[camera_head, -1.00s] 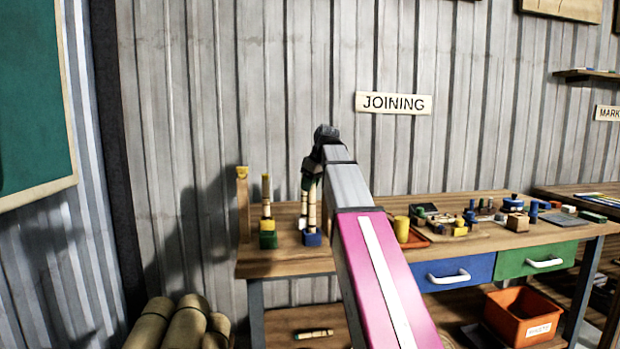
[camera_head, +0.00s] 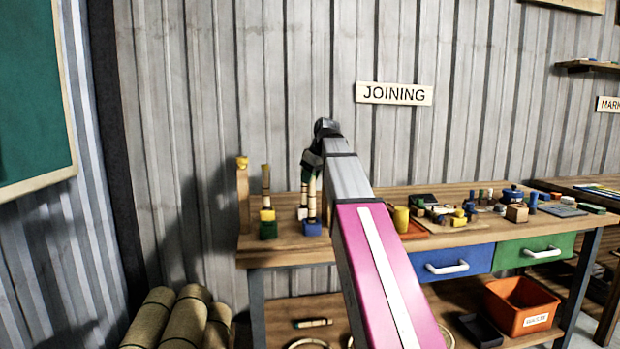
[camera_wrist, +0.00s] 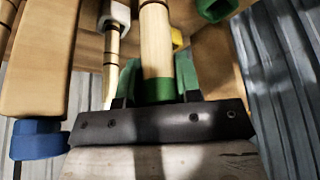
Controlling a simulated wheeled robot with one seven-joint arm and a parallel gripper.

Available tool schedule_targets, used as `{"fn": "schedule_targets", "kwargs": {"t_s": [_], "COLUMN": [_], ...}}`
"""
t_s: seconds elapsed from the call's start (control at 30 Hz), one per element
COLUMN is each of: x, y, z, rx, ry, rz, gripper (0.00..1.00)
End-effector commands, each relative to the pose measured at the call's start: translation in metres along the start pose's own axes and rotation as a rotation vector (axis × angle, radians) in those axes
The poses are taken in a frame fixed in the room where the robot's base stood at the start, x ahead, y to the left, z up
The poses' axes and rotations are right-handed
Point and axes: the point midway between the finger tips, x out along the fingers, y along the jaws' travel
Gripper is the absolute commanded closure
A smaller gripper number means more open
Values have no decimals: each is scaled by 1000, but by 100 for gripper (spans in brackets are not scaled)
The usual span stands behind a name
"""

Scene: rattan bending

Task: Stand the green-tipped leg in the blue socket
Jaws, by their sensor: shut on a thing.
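My gripper (camera_head: 314,160) is shut on a pale wooden leg near its upper end. In the wrist view the leg (camera_wrist: 155,42) has a green band (camera_wrist: 159,90) between the fingers (camera_wrist: 158,98). In the head view the leg (camera_head: 312,190) hangs upright, with its lower end at the blue socket (camera_head: 312,229) on the bench. I cannot tell whether that end is inside the socket or just above it. The wrist view cuts the lower end off.
A yellow-topped post (camera_head: 243,200) stands further left. A white socket (camera_head: 302,212) is close behind. Several small blocks and an orange bin (camera_head: 520,306) are to the right.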

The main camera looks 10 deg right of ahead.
Motion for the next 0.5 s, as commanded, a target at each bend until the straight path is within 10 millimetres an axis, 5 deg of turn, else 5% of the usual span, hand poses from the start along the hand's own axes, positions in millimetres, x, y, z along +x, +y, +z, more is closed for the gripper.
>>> {"fn": "schedule_targets", "kwargs": {"t_s": [0.5], "x": [5], "y": [0], "z": [2], "rx": [0], "ry": [0], "rz": [0], "gripper": [100]}}
